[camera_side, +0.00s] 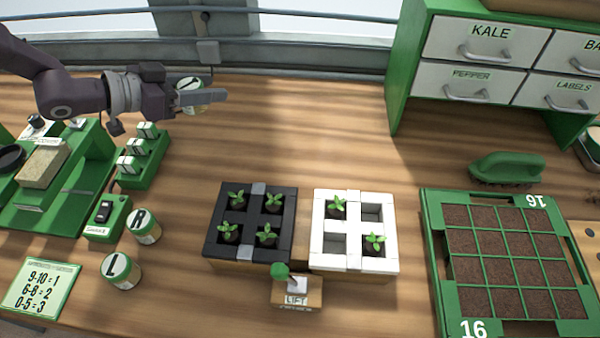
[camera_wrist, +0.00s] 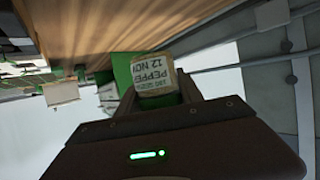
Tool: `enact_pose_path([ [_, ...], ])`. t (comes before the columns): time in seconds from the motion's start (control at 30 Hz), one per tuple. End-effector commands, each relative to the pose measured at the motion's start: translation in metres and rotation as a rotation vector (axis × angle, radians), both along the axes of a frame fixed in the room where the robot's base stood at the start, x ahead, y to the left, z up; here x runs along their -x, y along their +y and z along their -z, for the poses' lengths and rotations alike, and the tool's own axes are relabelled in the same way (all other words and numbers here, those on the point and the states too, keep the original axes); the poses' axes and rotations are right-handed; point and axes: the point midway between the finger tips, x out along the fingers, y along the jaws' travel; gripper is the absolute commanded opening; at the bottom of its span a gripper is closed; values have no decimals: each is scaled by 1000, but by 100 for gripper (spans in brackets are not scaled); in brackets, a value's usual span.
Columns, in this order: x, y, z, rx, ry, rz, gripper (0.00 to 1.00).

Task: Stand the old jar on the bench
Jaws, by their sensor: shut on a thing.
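A small jar (camera_side: 187,92) with a pale label is held in my gripper (camera_side: 205,97) at the upper left of the side view, near the back of the bench. In the wrist view the jar (camera_wrist: 157,76) sits between the two fingers of my gripper (camera_wrist: 158,96), and its label reads PEPPER and 12 NOV. My gripper is shut on it and lies sideways, pointing right. The jar appears above the wooden bench (camera_side: 300,130); its exact height is hard to tell. The near finger hides part of it in the side view.
Two jars marked R (camera_side: 145,227) and L (camera_side: 121,271) stand at the front left, near a green rack (camera_side: 143,160). A black seedling tray (camera_side: 223,193), a white tray (camera_side: 325,205) and a LIFT switch (camera_side: 297,292) stand mid-bench. A drawer cabinet (camera_side: 400,75) is back right. The back middle is clear.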

Motion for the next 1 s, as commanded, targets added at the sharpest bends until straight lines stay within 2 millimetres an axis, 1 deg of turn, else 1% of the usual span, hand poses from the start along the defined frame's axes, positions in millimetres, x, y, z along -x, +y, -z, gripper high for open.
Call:
enact_pose_path([
  [0.03,-2,-33,8,3,0,46,1],
  [0.1,-2,-72,18,7,-1,96,1],
  [0.2,1,-114,28,11,-1,145,1],
  [0.3,5,-139,34,15,-1,174,1],
  [0.37,6,-146,38,16,-1,181,1],
  [0.43,7,-150,53,16,3,186,1],
  [0.5,7,-149,72,15,3,185,1],
  [0.6,7,-149,91,15,0,185,1],
  [0.73,7,-149,106,17,0,184,1],
  [0.9,6,-149,135,16,-1,184,1],
  [1.0,6,-149,135,18,-5,183,1],
])
